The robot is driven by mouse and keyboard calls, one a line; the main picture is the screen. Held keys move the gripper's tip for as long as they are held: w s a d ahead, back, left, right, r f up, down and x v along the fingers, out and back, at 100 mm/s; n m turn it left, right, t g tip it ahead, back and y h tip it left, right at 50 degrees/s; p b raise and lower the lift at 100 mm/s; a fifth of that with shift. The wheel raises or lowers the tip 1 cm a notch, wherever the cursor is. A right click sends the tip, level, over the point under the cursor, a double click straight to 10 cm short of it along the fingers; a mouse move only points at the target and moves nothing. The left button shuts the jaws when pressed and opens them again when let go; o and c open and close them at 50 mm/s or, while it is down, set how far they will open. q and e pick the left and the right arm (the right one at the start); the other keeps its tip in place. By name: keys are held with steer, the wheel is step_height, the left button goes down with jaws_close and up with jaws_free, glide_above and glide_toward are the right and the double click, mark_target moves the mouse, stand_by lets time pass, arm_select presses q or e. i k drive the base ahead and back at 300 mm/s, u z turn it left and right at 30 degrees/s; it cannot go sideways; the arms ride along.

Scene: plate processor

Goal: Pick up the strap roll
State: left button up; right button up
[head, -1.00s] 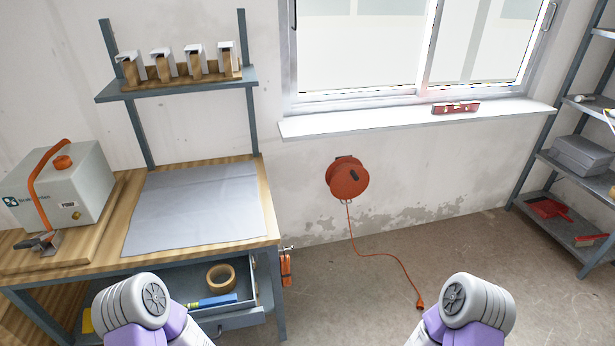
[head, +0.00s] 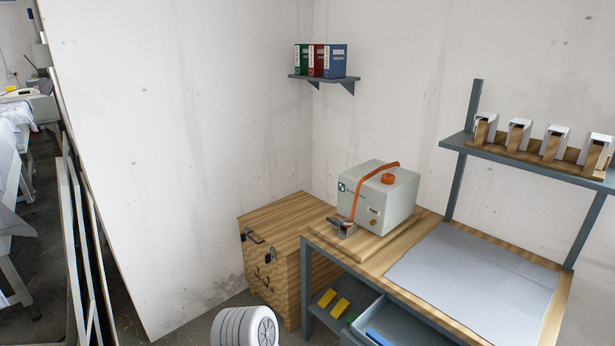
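I see no separate strap roll in the head view now. An orange strap (head: 353,189) runs over the top and down the front of a grey box-shaped machine (head: 382,190), with a metal buckle (head: 341,226) at its lower end. The machine stands on a wooden board at the left end of the workbench (head: 420,222). An open drawer (head: 392,324) under the bench shows only in part, with a blue item in it; the rest is cut off. Neither gripper is in view; only a white part of my arm shows at the bottom.
A wooden chest (head: 275,240) with latches stands left of the bench. Yellow items (head: 333,302) lie on a lower shelf. A grey mat (head: 475,278) covers the bench's right part. Binders (head: 321,60) stand on a wall shelf. Panels (head: 80,230) lean at the left.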

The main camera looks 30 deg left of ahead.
mark_target(388, 179)
steer(key=u, duration=0.35)
steer(key=k, duration=0.5)
steer(key=u, duration=0.85)
steer(key=i, duration=1.45)
steer(key=z, duration=0.35)
